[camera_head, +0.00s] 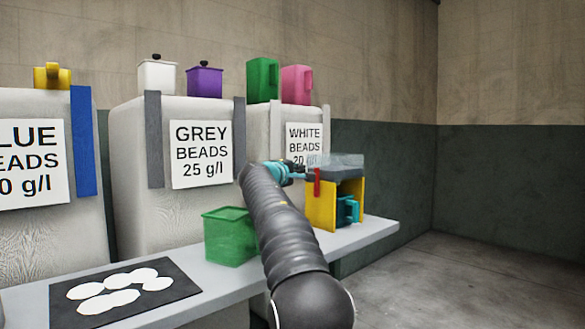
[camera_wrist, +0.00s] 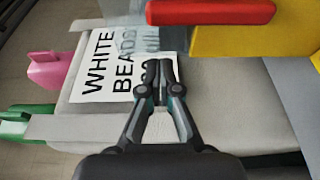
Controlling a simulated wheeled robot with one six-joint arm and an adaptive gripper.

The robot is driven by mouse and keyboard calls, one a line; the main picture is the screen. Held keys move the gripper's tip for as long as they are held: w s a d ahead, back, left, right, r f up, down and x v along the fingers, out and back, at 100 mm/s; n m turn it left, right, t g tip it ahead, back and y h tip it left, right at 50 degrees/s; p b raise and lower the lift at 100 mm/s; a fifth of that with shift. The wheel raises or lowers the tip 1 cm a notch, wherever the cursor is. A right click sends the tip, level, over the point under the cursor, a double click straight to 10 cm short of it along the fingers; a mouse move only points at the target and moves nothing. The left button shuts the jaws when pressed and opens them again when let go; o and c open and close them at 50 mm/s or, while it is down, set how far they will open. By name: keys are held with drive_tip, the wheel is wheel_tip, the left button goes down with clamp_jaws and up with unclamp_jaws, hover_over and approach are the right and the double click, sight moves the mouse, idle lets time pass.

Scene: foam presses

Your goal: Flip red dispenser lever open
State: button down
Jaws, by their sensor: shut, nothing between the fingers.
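The red lever (camera_head: 317,181) hangs on the front of the yellow dispenser (camera_head: 322,206) at the right end of the shelf. In the wrist view the red lever (camera_wrist: 211,12) lies across the top, against the yellow body (camera_wrist: 255,40). My gripper (camera_wrist: 159,66) is shut and empty. In that picture its tips are below and left of the lever, with a visible gap between them. In the head view my gripper (camera_head: 298,171) is left of the dispenser, close to the lever. A teal cup (camera_head: 347,210) sits inside the dispenser.
A green bin (camera_head: 230,238) and a dark mat (camera_head: 60,310) with several white discs are on the shelf (camera_head: 385,232). Behind stand large sacks labelled grey beads (camera_head: 125,180) and white beads (camera_head: 257,125). A pink pitcher (camera_head: 297,85) and green pitcher (camera_head: 263,80) stand on top.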

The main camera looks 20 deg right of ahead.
sight(312, 168)
drive_tip(key=shift+s+d+r+b, duration=0.1)
drive_tip(key=shift+s+d+b, duration=0.15)
drive_tip(key=shift+s, duration=0.7)
drive_tip(key=shift+s+d+b, duration=0.25)
drive_tip(key=shift+s, duration=0.65)
drive_tip(key=shift+a+b, duration=0.15)
drive_tip(key=shift+b, duration=0.4)
